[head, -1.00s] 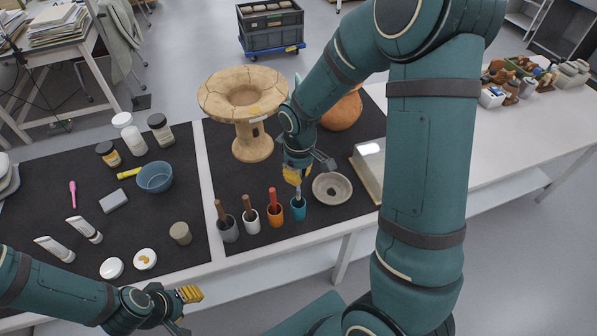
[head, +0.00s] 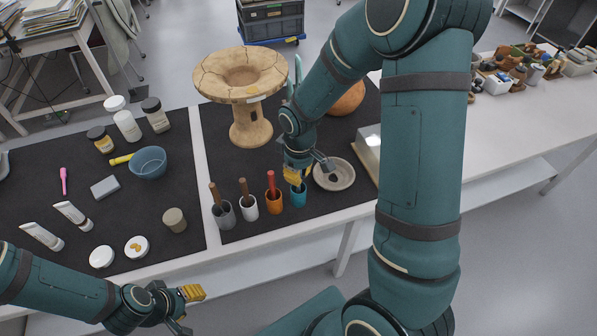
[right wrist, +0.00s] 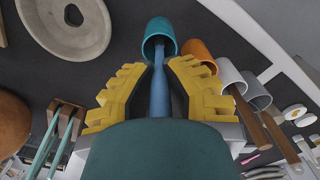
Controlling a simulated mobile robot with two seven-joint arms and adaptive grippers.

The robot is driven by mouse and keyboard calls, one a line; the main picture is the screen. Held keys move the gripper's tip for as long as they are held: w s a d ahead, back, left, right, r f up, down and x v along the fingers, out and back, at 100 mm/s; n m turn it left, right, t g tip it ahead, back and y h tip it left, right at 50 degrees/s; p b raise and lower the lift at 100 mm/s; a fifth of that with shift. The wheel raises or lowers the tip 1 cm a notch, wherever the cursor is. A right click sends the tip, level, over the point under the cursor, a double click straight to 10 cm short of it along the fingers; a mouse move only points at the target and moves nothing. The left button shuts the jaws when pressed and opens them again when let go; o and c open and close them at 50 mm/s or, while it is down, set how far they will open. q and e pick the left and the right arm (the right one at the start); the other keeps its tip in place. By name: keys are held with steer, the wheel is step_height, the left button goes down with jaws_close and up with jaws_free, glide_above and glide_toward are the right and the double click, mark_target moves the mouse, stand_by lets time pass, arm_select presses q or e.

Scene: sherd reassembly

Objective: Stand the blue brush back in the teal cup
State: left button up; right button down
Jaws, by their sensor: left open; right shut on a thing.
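The teal cup (head: 299,197) stands upright on the dark mat at the right end of a row of cups. My right gripper (head: 297,176) is just above it, fingers pointing down. In the right wrist view, its yellow fingers (right wrist: 156,88) are shut on the shaft of the blue brush (right wrist: 159,92). The brush's far end reaches into the mouth of the teal cup (right wrist: 158,29); how deep it sits is hidden. My left gripper (head: 190,308) is open and empty near the table's front edge.
Orange (head: 273,202), white (head: 248,207) and grey (head: 223,215) cups holding tools stand left of the teal cup. A grey ring-shaped dish (head: 334,173) lies close on its right. A cracked clay stand (head: 252,125) rises behind.

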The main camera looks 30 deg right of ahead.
steer(key=shift+f, duration=0.2)
steer(key=c, duration=1)
jaws_free()
step_height(320, 180, up, 12)
steer(key=shift+r, duration=0.1)
steer(key=shift+s, duration=0.1)
